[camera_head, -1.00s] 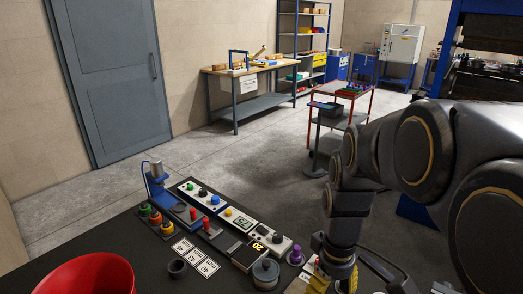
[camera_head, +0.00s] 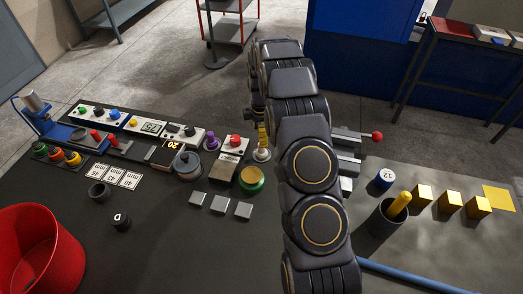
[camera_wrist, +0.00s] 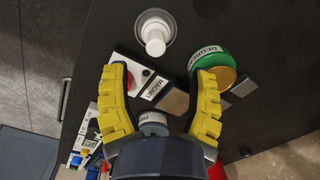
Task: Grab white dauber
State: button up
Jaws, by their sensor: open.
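The white dauber (camera_wrist: 155,38) shows at the top of the wrist view as a pale stem with a rounded top on a round white base. In the head view its white base (camera_head: 261,155) shows just left of my arm, and a yellow finger partly hides the rest. My gripper (camera_wrist: 166,68) is open, with nothing gripped between its two yellow ribbed fingers. In the wrist view the dauber lies beyond the fingertips, apart from them. In the head view my gripper (camera_head: 262,134) is mostly hidden by my arm, with one yellow finger showing.
A white magnet box (camera_wrist: 145,82) with a red button and a green-rimmed degrease tin (camera_wrist: 210,62) lie close to the fingers. A purple knob (camera_head: 212,142) and a grey lidded pot (camera_head: 187,163) stand left. A dark cup (camera_head: 387,218) and yellow blocks (camera_head: 449,202) are right.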

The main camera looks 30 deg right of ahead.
aim_at(262, 150)
jog(key=f, duration=0.6)
jog(key=shift+w+d+f, duration=0.1)
jog(key=shift+d+f, duration=0.2)
jog(key=shift+f, duration=0.1)
grip_shut()
